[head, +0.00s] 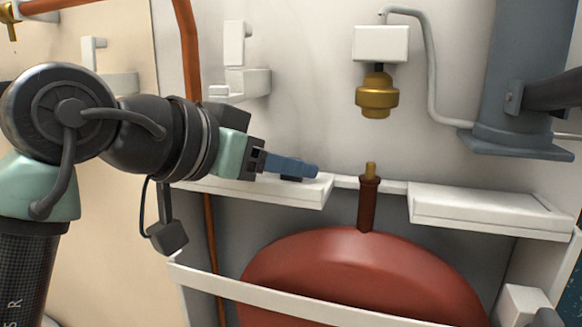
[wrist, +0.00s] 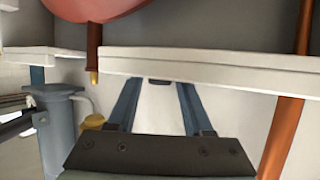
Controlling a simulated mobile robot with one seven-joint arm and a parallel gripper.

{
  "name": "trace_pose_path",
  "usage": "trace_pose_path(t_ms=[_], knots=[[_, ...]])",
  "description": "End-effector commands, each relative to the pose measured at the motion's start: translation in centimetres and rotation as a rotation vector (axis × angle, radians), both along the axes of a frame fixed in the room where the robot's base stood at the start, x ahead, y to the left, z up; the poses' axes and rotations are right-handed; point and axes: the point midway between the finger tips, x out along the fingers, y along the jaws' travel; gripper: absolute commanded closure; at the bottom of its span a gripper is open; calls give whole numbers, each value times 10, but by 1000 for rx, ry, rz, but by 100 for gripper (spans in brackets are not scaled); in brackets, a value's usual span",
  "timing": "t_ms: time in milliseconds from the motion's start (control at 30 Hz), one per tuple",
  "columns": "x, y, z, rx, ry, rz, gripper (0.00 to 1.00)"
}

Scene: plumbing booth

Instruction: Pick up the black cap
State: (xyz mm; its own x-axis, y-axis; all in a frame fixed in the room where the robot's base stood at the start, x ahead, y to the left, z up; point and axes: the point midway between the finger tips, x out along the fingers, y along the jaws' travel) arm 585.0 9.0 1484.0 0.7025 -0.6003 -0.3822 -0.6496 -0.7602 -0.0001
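A small black cap (wrist: 159,81) shows in the wrist view at the edge of the white ledge, between the tips of my blue fingers. In the head view a dark bit (head: 290,178), likely the cap, shows just under the fingers on the left ledge and is mostly hidden by them. My gripper (head: 310,171) reaches right, low over that ledge. In the wrist view my gripper (wrist: 158,88) is open, with a clear gap between its two fingers. I cannot tell whether either finger touches the cap.
The left white ledge (head: 270,192) lies under my gripper. A brown stem with a brass tip (head: 369,195) rises from the red tank (head: 350,280) to the right. A brass fitting (head: 377,97) hangs above. A copper pipe (head: 190,50) runs behind my wrist.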

Motion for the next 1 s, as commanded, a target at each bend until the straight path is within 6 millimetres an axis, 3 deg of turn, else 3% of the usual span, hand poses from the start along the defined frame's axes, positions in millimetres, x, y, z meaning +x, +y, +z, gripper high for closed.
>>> trace_pose_path(t_ms=[33,267,567,733,1000], knots=[[0,0,0,0,0,0,60],[0,0,0,0,0,0,100],[0,0,1,0,0,0,100],[-8,7,14,-1,-2,1,100],[-50,45,47,-1,-2,4,100]])
